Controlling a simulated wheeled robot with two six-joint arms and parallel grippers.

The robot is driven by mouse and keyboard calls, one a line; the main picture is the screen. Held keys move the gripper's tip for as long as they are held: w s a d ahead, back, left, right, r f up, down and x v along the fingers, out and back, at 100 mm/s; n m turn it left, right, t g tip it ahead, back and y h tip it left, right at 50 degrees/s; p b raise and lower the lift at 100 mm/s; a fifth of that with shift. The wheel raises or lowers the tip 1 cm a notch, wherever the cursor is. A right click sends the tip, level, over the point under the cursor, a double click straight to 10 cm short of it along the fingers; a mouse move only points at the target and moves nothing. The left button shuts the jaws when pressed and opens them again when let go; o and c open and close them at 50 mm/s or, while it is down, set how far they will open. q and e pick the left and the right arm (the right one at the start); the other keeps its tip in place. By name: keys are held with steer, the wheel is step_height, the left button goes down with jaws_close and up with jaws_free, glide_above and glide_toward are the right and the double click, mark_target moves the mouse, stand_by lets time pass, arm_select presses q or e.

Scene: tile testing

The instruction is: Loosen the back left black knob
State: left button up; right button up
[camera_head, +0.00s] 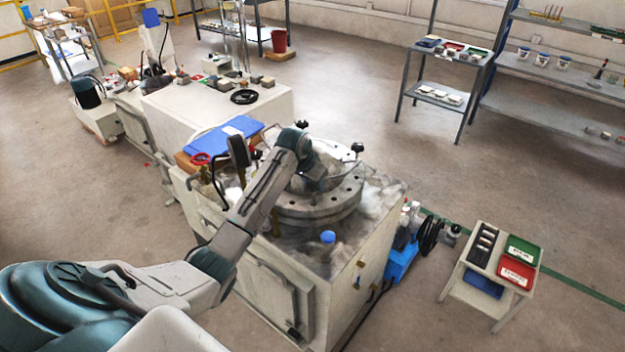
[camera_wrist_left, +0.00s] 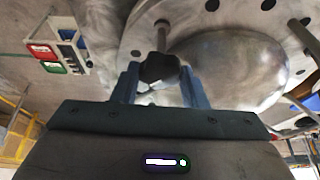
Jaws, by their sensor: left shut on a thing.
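A round grey metal plate with holes (camera_head: 310,212) sits on top of the pale machine, with a shiny metal dome (camera_wrist_left: 235,68) on it. In the left wrist view, a black knob (camera_wrist_left: 160,68) on a thin metal post stands beside the dome. My left gripper (camera_wrist_left: 160,88) has its two blue-grey fingers on either side of this knob and is shut on it. In the head view my left arm reaches over the plate and its wrist hides much of the dome. Another black knob (camera_head: 357,147) shows at the plate's right. My right gripper is not in view.
A blue folder (camera_head: 222,138) lies on a box behind left. A small stand with a green tray (camera_head: 522,250) and a red tray (camera_head: 516,271) is at the right.

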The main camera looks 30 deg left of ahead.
arm_select(q)
steer(key=shift+r, duration=0.1)
steer(key=o, duration=1)
steer(key=b+v, duration=0.2)
steer(key=v, duration=0.8)
steer(key=shift+s+r, duration=0.2)
steer(key=shift+r, duration=0.1)
steer(key=shift+f, duration=0.15)
